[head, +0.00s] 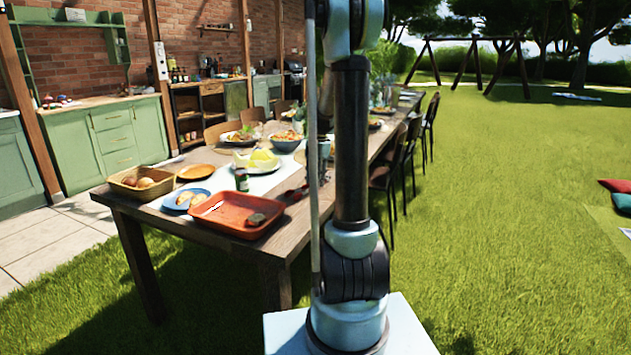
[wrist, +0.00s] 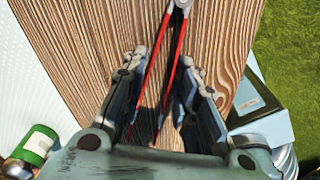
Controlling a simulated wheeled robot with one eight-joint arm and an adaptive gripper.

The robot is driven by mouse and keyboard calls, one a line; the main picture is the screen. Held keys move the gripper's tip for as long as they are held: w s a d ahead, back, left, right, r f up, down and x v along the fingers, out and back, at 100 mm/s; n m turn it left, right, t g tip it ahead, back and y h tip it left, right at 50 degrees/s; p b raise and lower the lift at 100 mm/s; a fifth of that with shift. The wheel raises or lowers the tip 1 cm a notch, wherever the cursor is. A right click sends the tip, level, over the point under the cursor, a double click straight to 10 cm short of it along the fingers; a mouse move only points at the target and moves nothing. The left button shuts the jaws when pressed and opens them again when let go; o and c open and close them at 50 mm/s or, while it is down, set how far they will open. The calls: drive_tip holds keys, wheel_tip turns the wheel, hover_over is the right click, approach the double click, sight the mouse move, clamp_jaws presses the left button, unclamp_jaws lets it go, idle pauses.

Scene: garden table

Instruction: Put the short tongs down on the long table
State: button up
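The short tongs (wrist: 174,62) have red arms and a pale metal hinge end. In the wrist view they stretch from the top edge down between my gripper's fingers, above or on the brown wood of the long table (wrist: 95,35); contact with the wood is hard to tell. My gripper (wrist: 170,65) points down at the table, its fingers apart on either side of the tongs, with gaps showing. The lower ends of the tongs lie in shadow. The long table also shows in the head view (head: 150,214), where my arm hides part of its right side.
Near the table's front end are an orange-red tray (head: 233,228), a bread basket (head: 142,186), a blue plate (head: 172,204) and a green-labelled jar (head: 242,180). The jar also shows in the wrist view (wrist: 38,145). Chairs (head: 408,165) line the right side. Bare wood surrounds the tongs.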

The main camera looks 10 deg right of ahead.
drive_tip(key=o, duration=0.6)
drive_tip(key=shift+o, duration=0.2)
wheel_tip(320, 180, up, 12)
drive_tip(key=d, duration=0.1)
drive_tip(key=shift+w, duration=0.4)
